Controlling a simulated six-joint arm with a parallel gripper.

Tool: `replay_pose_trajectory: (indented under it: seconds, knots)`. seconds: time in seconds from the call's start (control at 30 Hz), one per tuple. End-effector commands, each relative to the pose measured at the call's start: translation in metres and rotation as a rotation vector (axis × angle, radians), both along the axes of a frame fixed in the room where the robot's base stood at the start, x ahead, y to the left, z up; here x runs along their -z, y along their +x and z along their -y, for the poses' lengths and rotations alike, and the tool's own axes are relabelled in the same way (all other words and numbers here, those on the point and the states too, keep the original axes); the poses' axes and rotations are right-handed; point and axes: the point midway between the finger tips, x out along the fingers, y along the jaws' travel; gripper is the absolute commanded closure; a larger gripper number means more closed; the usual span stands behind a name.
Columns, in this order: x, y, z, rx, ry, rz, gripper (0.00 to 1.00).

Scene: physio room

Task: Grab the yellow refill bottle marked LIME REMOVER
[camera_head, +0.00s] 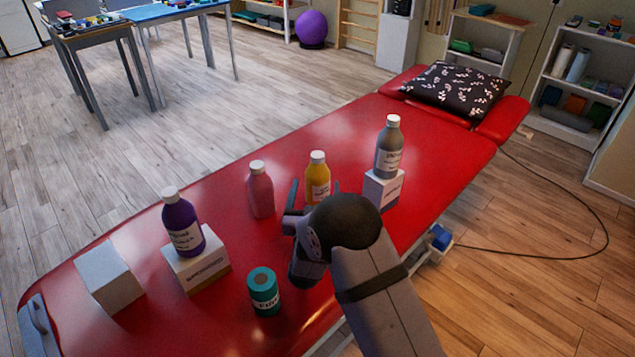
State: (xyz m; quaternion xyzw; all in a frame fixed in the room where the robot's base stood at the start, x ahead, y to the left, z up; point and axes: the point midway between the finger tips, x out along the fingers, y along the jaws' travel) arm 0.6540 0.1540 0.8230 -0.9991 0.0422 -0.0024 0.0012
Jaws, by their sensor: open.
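The yellow bottle (318,176) with a white cap and a pale label stands upright on the red treatment table (330,133). Its label text is too small to read. My gripper (313,190) is just in front of the yellow bottle, with its fingers apart, one to each side in the picture. My wrist hides part of the gripper and the area right of the bottle's base. I cannot tell whether the bottle is between the fingers or beyond them.
A pink bottle (261,190) stands close left. A grey bottle (389,150) stands on a white box (383,190) at right. A purple bottle (182,226) stands on another box (198,268). A teal container (264,292) and a bare grey block (108,277) are nearer. A patterned pillow (455,90) lies far back.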

Motion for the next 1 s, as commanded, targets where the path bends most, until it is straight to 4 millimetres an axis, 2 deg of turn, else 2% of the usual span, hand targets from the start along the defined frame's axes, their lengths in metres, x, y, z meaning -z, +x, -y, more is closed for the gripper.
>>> replay_pose_trajectory:
  seconds: [0.37,0.8,1.0]
  knots:
    - [0.001,0.01,0.001,0.0,-0.003,-0.003,0.24]
    - [0.0,0.057,0.006,0.0,-0.002,-0.002,0.24]
    - [0.0,0.066,0.006,-0.001,-0.002,-0.002,0.24]
